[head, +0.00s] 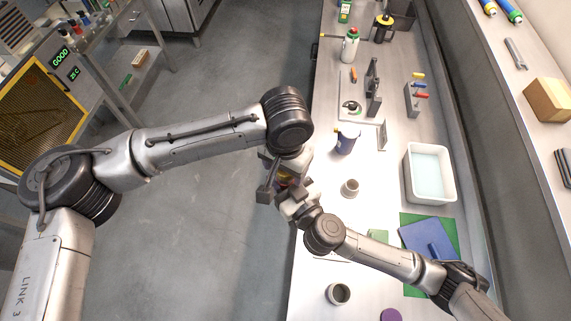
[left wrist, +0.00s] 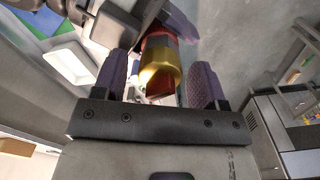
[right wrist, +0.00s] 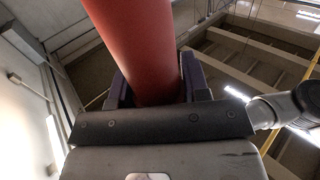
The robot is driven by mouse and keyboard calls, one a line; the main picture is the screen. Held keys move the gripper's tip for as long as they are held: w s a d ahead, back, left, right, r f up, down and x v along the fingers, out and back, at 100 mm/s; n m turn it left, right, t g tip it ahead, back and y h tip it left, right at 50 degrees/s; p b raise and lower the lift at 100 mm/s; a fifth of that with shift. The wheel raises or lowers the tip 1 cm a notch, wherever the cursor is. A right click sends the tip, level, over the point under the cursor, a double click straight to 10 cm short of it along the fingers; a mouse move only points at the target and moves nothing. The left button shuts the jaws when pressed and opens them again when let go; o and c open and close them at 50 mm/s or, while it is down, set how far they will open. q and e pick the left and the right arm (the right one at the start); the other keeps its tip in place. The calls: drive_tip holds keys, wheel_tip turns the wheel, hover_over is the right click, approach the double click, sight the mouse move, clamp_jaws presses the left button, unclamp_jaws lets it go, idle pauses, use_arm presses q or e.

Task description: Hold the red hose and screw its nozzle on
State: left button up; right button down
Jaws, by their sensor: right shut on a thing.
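The red hose (right wrist: 140,50) fills the middle of the right wrist view as a thick red cylinder. My right gripper (right wrist: 155,88) is shut on it. In the left wrist view, a gold nozzle (left wrist: 160,66) sits at the end of a red part, in line with it; how far it is threaded cannot be told. My left gripper (left wrist: 160,84) is open, its purple-padded fingers on either side of the nozzle with gaps on both sides. In the head view, both grippers meet beside the bench's left edge, and the arms largely hide the hose and nozzle.
Open floor (head: 215,225) lies left of the bench.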

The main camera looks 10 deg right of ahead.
use_arm(q)
drive_tip(key=shift+r, duration=2.25)
drive_tip(key=o, duration=0.6)
drive_tip(key=shift+c, duration=0.2)
drive_tip(key=shift+r, duration=0.1)
wheel_tip(320, 180, up, 12)
